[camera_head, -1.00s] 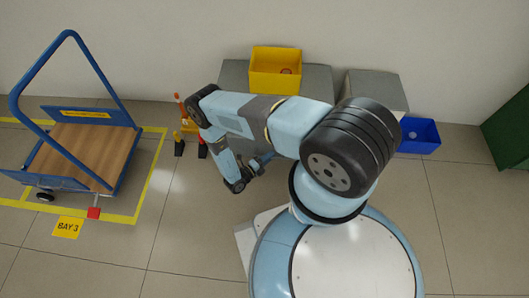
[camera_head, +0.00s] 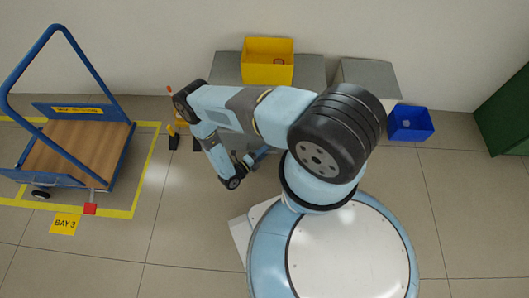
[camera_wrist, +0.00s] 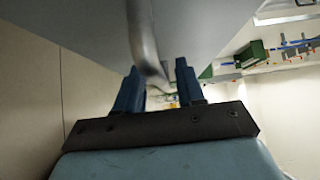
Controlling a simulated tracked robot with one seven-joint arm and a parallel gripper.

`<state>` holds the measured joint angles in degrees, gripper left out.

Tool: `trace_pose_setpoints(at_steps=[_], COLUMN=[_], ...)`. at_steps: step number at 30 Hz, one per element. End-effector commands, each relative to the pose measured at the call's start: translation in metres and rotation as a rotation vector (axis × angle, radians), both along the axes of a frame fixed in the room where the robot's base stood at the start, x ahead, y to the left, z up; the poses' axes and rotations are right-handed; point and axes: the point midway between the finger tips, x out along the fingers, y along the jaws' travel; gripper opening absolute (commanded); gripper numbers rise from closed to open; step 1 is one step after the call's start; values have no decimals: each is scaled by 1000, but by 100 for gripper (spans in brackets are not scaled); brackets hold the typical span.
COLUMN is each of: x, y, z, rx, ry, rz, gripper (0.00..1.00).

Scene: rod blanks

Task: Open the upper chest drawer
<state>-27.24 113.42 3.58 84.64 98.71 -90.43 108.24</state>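In the wrist view, a silver bar handle (camera_wrist: 143,35) stands out from a flat grey front (camera_wrist: 85,25). My gripper (camera_wrist: 158,85) shows two blue fingers, spread apart. The handle's end shows in the gap between them, closer to the left finger; I cannot tell whether it touches. In the head view, a low grey chest (camera_head: 228,68) stands against the wall, partly behind my arm. Its front and drawers are hidden there, so I cannot tell which drawer the handle belongs to. My gripper (camera_head: 258,157) is partly hidden beside my arm, in front of the chest.
A yellow bin (camera_head: 267,70) stands on the chest. A second grey cabinet (camera_head: 368,76) and a blue bin (camera_head: 410,124) are to the right. An orange-and-black item (camera_head: 174,138) stands left of my arm. A blue trolley (camera_head: 77,150) is at the left.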

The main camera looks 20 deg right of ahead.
Motion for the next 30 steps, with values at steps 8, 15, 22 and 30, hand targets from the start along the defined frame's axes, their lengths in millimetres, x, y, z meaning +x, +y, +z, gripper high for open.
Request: trace_pose_setpoints(at_steps=[8,15,22,30], x=[-1,-13,-28,-40], y=[8,45,88,123], z=[1,0,-1,-1], rx=[0,1,2,1], ry=[-2,-2,-2,-1], rz=[2,3,3,1], gripper=[38,38,38,38])
